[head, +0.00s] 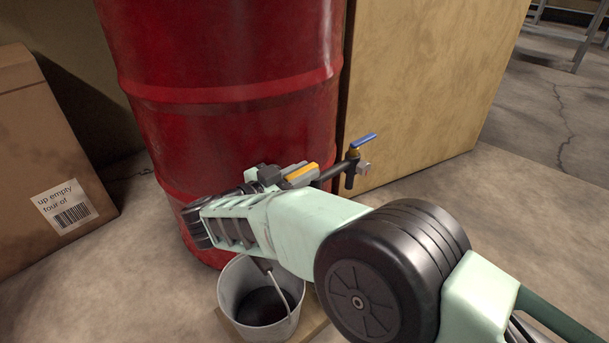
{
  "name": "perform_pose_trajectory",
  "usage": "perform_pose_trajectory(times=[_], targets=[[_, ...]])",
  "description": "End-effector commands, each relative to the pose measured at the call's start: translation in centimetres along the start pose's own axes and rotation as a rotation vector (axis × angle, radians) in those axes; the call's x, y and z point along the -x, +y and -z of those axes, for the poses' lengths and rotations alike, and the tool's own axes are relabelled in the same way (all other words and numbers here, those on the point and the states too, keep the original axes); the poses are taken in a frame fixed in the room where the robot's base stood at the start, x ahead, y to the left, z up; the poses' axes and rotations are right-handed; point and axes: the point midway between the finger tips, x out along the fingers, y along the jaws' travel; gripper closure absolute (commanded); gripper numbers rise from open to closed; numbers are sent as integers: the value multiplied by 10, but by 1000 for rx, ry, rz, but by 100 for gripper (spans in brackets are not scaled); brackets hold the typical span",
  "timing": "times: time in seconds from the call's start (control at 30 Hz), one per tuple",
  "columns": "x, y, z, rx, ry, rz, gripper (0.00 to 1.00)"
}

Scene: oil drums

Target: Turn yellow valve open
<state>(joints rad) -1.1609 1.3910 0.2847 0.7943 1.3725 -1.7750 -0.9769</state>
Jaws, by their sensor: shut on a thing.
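The yellow valve handle (305,171) shows as a short orange-yellow bar in front of the red drum (230,120). My gripper (285,175) is shut on this handle, with its grey fingers at the handle's left part. The valve body below it is mostly hidden by my pale green arm. A dark pipe runs right from there to a second tap with a blue handle (363,142), which my gripper does not touch. I cannot tell from this view how far the yellow valve is turned.
A metal bucket (228,295) with a dark inside stands on a light board below my arm. A cardboard box (40,140) with a label stands at left. A tall tan panel (430,80) stands right behind the taps.

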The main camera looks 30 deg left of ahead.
Motion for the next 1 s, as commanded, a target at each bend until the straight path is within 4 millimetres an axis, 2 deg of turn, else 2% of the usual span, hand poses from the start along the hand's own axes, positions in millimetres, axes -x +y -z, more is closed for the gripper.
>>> perform_pose_trajectory(times=[0.47, 0.5, 0.53, 0.87, 1.0], targets=[[-4, 0, 2, -2, 6, -15, 100], [-4, 0, 2, -2, 6, -15, 68], [-4, 0, 2, -2, 5, -15, 62], [1, 0, 1, -1, 3, -11, 62], [16, 0, 2, -1, 3, -9, 62]])
